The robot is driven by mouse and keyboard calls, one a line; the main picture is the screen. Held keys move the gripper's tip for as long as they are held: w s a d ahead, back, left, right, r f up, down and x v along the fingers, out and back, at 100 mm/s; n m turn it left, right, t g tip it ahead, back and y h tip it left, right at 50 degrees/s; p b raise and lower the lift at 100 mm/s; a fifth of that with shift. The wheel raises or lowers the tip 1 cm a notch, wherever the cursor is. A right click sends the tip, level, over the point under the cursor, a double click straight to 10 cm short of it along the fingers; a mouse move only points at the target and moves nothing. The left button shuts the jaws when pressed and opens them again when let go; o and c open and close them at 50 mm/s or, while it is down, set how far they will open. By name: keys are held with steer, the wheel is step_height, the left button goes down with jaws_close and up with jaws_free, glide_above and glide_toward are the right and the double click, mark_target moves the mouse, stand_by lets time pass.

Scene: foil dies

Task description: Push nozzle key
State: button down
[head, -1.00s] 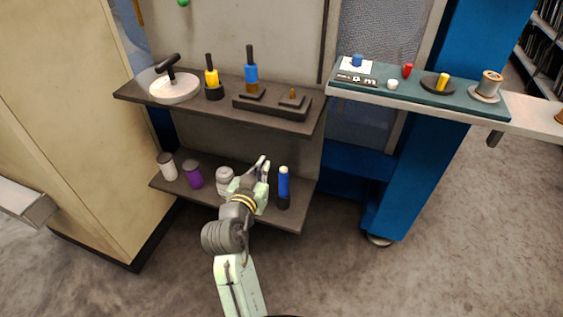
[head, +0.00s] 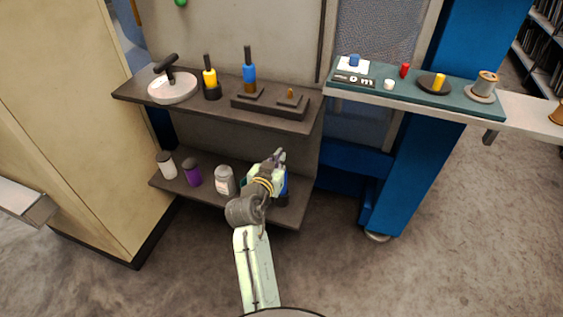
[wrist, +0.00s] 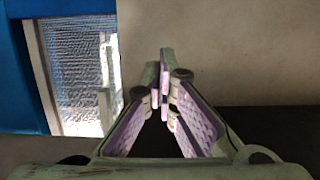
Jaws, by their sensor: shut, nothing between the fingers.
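I cannot tell for sure which thing is the nozzle key. A dark strip with white markings (head: 352,79) lies at the left front of the green mat (head: 455,99) on the right shelf, with a blue piece (head: 355,60) on a white card behind it. My gripper (head: 279,154) is shut and empty, left of and below that shelf, in front of the lower dark shelf. In the wrist view its fingertips (wrist: 165,56) are together, with a pale wall beyond. My gripper and wrist hide most of a blue bottle.
The upper dark shelf (head: 215,107) holds blue and yellow handled tools, a dark block and a white disc. White, purple and grey jars stand on the lower shelf (head: 160,184). A blue post (head: 410,180) stands at right.

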steer(key=f, duration=0.1)
steer(key=w+f, duration=0.1)
steer(key=f, duration=0.1)
steer(key=w+f, duration=0.1)
steer(key=shift+d+f+p, duration=0.3)
steer(key=shift+p, duration=0.05)
